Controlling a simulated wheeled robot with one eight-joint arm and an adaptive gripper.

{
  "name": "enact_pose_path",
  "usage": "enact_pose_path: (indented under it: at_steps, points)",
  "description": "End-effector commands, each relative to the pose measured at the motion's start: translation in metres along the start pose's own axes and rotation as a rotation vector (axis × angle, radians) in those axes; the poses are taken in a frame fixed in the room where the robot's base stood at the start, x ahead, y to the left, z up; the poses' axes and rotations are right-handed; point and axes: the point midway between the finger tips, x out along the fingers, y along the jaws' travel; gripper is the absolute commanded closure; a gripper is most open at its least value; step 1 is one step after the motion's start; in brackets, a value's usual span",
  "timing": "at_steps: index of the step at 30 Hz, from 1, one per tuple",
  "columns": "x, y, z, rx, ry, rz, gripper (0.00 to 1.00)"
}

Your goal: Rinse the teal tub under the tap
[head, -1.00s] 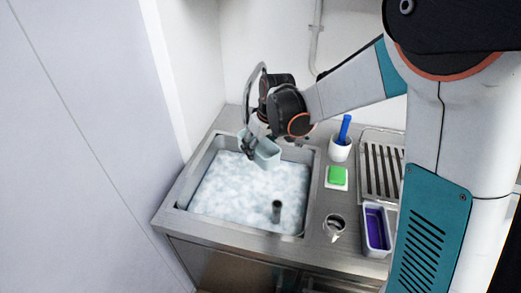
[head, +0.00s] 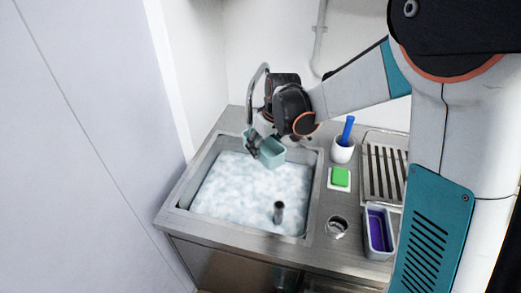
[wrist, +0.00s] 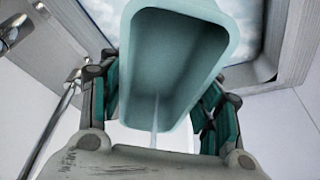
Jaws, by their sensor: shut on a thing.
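The teal tub (head: 272,154) is held above the foamy water in the sink, close to the curved metal tap (head: 257,78). My gripper (head: 254,147) is shut on the tub. In the wrist view the tub (wrist: 178,50) fills the middle, with its open mouth facing the camera and green-padded fingers on both sides of it. A thin pale streak, like a water stream, shows inside the tub near its lower end. The tap's outlet is hidden behind my wrist in the head view.
The steel sink (head: 180,205) holds foam and a dark upright pipe (head: 278,212). To its right are a green sponge (head: 340,177), a white cup (head: 342,153) with a blue-handled tool, a slatted rack (head: 384,170) and a grey tub (head: 378,250) with purple contents. A wall stands close on the left.

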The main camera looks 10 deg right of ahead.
Motion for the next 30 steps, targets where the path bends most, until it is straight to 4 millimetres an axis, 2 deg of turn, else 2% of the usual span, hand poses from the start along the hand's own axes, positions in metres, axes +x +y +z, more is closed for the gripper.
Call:
enact_pose_path:
  at_steps: [10,30]
  points:
    - [0.000,0.003,0.001,0.001,0.000,0.000,0.71]
    - [0.001,-0.008,-0.002,0.001,0.000,0.000,0.71]
